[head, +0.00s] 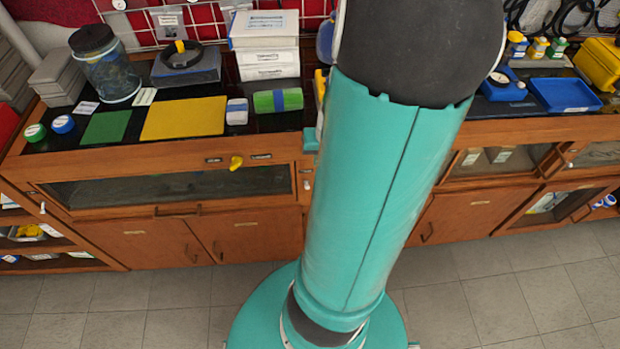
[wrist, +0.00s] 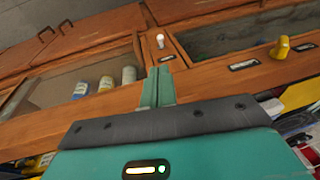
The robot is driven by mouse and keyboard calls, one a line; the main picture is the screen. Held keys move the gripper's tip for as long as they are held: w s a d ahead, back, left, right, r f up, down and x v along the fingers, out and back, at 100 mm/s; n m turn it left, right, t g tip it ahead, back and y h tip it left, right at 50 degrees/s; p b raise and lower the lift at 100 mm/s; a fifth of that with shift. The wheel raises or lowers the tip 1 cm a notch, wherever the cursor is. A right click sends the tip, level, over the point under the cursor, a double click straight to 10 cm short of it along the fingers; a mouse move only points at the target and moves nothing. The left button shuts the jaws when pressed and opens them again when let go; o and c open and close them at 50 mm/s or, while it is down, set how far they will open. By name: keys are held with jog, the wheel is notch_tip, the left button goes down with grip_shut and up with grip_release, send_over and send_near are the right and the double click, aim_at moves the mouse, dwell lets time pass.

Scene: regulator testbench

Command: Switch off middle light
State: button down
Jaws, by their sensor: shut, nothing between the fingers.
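A small white toggle switch (wrist: 160,41) sits on a narrow wooden post of the bench front in the wrist view. It also shows in the head view (head: 307,184), just left of my arm. My gripper (wrist: 158,73) has its teal fingers shut together and empty. The fingertips point toward the post, a little short of the switch in the picture, with a visible gap between them. Whether they touch the wood I cannot tell. In the head view my arm hides most of the gripper. No lit lamp can be made out.
A yellow knob (wrist: 280,48) is on the wooden rail beside the switch, also in the head view (head: 236,162). Another white switch (head: 42,208) is at the far left. The bench top holds a yellow mat (head: 184,118), a glass jar (head: 108,68) and boxes. The floor in front is clear.

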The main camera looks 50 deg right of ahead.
aim_at(307, 186)
jog(key=x, duration=1.4)
jog(key=shift+s, duration=0.1)
dwell(0.3)
jog(key=shift+a, duration=0.15)
